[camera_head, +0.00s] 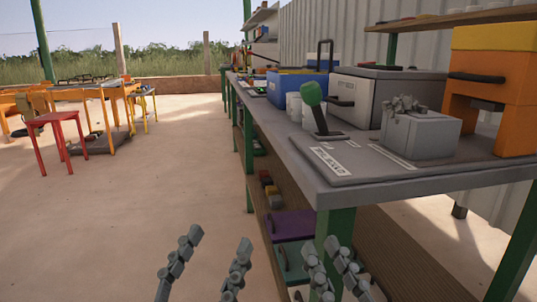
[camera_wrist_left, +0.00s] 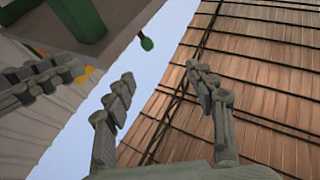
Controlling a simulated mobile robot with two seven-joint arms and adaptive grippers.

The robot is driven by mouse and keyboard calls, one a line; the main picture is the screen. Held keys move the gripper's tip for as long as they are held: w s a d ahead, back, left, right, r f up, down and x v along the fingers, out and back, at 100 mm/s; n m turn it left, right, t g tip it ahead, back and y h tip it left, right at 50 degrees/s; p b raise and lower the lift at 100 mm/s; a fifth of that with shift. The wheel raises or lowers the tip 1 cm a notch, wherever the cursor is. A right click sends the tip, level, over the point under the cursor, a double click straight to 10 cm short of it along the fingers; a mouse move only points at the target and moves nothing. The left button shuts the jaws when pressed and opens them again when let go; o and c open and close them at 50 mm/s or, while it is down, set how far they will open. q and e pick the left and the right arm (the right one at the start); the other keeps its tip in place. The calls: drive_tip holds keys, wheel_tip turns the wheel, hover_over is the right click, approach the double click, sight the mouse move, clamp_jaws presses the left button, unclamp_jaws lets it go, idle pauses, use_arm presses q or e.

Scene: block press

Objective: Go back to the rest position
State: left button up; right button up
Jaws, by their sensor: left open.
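The block press stands on the workbench (camera_head: 400,183), with a green-knobbed lever (camera_head: 312,95) upright at the near left. A grey box with a lumpy grey pile on it (camera_head: 422,134) stands to its right. My left gripper (camera_head: 218,241) is low in the head view, in front of the bench; its fingers are apart and empty, as the left wrist view (camera_wrist_left: 158,78) also shows. My right gripper (camera_head: 320,244) is beside it, near the bench's green front leg. Its two fingers are apart with nothing seen between them. Neither gripper appears to touch anything.
An orange machine (camera_head: 497,88), a white box (camera_head: 375,98) and a blue box (camera_head: 290,86) stand on the bench. A lower shelf holds a purple bin (camera_head: 292,224). A red stool (camera_head: 62,138) stands far left. The floor between is clear.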

use_arm(q)
drive_tip(key=w+a+f+n+g+y+p, duration=0.1)
drive_tip(key=a+f+g+y+p, duration=0.25)
drive_tip(key=f, duration=0.75)
drive_tip(key=w+a+f+g+y+p, duration=0.25)
drive_tip(key=a+f+g, duration=0.2)
drive_tip(key=f, duration=0.65)
use_arm(e)
drive_tip(key=w+d+f+g+h, duration=0.2)
drive_tip(key=d+f+g+h, duration=0.15)
drive_tip(key=f, duration=0.65)
drive_tip(key=w+d+f+g+h, duration=0.1)
drive_tip(key=d+f+g+h, duration=0.3)
drive_tip(key=f, duration=0.6)
use_arm(q)
drive_tip(key=s+a+f+n+g+y+p, duration=0.1)
drive_tip(key=s+a+f+g+y+p, duration=0.2)
drive_tip(key=s+a+f+g, duration=0.7)
drive_tip(key=s+a+f+p, duration=0.2)
drive_tip(key=s+f, duration=0.2)
drive_tip(key=shift+f+n+y+p, duration=0.15)
drive_tip(key=shift+n+y+p, duration=0.15)
use_arm(e)
drive_tip(key=s+d+f+m+g+h, duration=0.1)
drive_tip(key=s+d+f+g, duration=0.9)
drive_tip(key=s+f, duration=0.3)
wheel_tip(320, 180, down, 2)
drive_tip(key=shift+d+f+m, duration=0.1)
drive_tip(key=shift+d+m, duration=0.3)
drive_tip(key=shift+d, duration=0.5)
